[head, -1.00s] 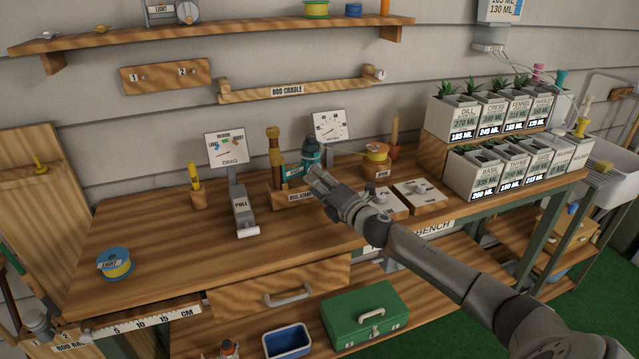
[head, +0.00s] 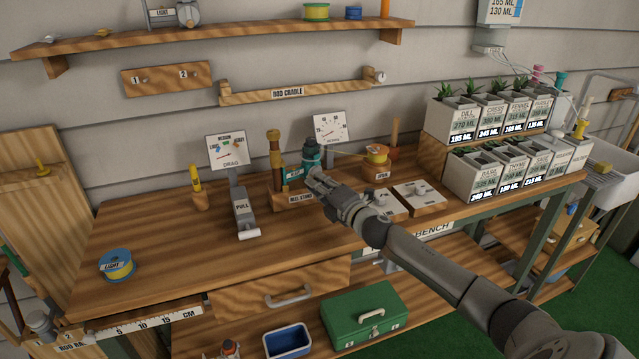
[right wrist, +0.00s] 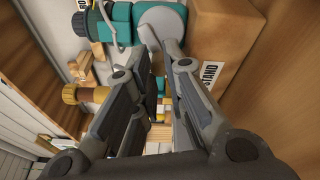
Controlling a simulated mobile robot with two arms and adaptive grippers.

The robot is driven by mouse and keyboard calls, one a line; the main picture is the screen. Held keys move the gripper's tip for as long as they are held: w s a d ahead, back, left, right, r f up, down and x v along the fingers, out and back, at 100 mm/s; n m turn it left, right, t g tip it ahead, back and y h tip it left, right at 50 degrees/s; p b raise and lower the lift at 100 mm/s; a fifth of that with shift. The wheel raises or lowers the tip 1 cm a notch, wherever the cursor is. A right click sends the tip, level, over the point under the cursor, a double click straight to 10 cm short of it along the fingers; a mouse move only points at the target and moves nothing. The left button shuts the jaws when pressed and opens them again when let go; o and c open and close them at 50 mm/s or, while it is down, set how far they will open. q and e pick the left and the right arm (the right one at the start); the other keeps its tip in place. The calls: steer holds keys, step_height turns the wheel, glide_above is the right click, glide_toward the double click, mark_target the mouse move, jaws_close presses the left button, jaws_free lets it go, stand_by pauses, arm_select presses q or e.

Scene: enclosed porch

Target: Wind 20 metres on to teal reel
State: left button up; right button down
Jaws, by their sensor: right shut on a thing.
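The teal reel (head: 312,152) sits on the wooden reel stand (head: 284,200), next to an upright rod handle with brown grips (head: 274,150). A thin line runs from the reel to a yellow-and-orange spool (head: 377,154) on a wooden block to its right. My right gripper (head: 314,174) is at the reel's front side, shut on a part of it. In the right wrist view the teal reel (right wrist: 115,28) is at the top, with its round pale end (right wrist: 162,24) by the fingertips. The exact part gripped is hidden between the fingers. My left gripper is out of view.
A white dial board (head: 331,127) stands behind the reel; its reading is too small to tell. A drag dial (head: 227,150) and pull lever (head: 243,215) stand left. Switch plates (head: 419,196) and planters are right.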

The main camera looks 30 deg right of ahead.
steer(key=c, duration=1.4)
jaws_free()
steer(key=shift+s, duration=0.1)
steer(key=shift+s+d, duration=0.1)
steer(key=shift+s, duration=5.8)
